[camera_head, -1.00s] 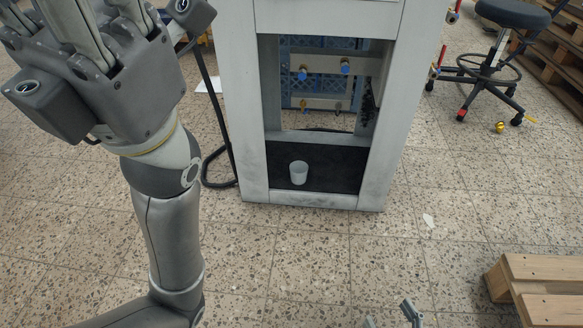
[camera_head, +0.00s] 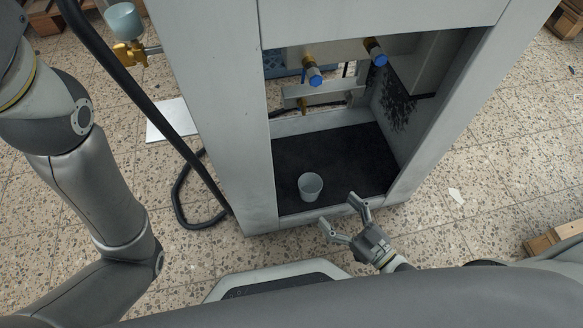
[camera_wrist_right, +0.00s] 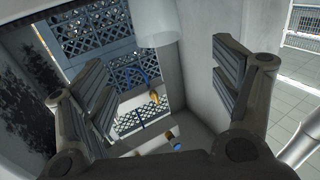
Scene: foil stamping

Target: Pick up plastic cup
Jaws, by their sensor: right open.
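The plastic cup (camera_head: 310,187) is pale and translucent and stands upright on the black floor of the cabinet opening, near its front edge. My right gripper (camera_head: 338,210) is open and empty, low in front of the opening, with its fingers pointing toward the cup. The cup is just beyond the fingertips, a little to their left, and looks apart from them. In the right wrist view the cup (camera_wrist_right: 158,25) shows at the top, between the spread fingers of the gripper (camera_wrist_right: 158,62). My left arm is at the left edge of the head view; its gripper is out of view.
The grey cabinet frame (camera_head: 245,130) has side posts on both sides of the opening and a low front sill. Blue-capped valves (camera_head: 313,74) hang above the cup. A black hose (camera_head: 140,95) runs down on the left. The black cabinet floor (camera_head: 350,150) around the cup is clear.

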